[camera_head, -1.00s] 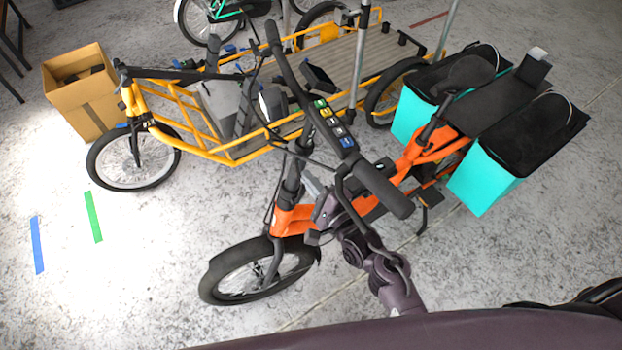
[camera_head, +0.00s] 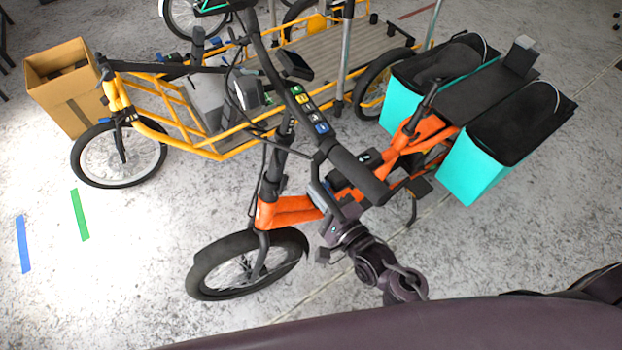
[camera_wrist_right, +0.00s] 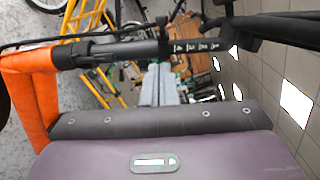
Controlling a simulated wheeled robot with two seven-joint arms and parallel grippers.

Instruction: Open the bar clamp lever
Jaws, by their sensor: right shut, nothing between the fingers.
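The orange cargo bike (camera_head: 290,210) stands in front of me, its black handlebar (camera_head: 362,177) crossing the head view diagonally. Its black stem (camera_head: 275,165) rises from the orange frame; in the wrist view the stem (camera_wrist_right: 120,50) lies across the picture with white marks on it. I cannot make out the bar clamp lever clearly in either view. My right gripper (camera_head: 320,193) is beside the stem, partly hidden below the handlebar. In the wrist view its grey fingers (camera_wrist_right: 162,84) are together and empty, close to the stem. My left gripper is out of view.
A yellow cargo bike (camera_head: 185,140) with a long flat bed stands behind the orange one. A cardboard box (camera_head: 70,95) is at the far left. Turquoise bags (camera_head: 475,165) flank the orange bike's rear. The concrete floor at the lower left is clear apart from tape strips.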

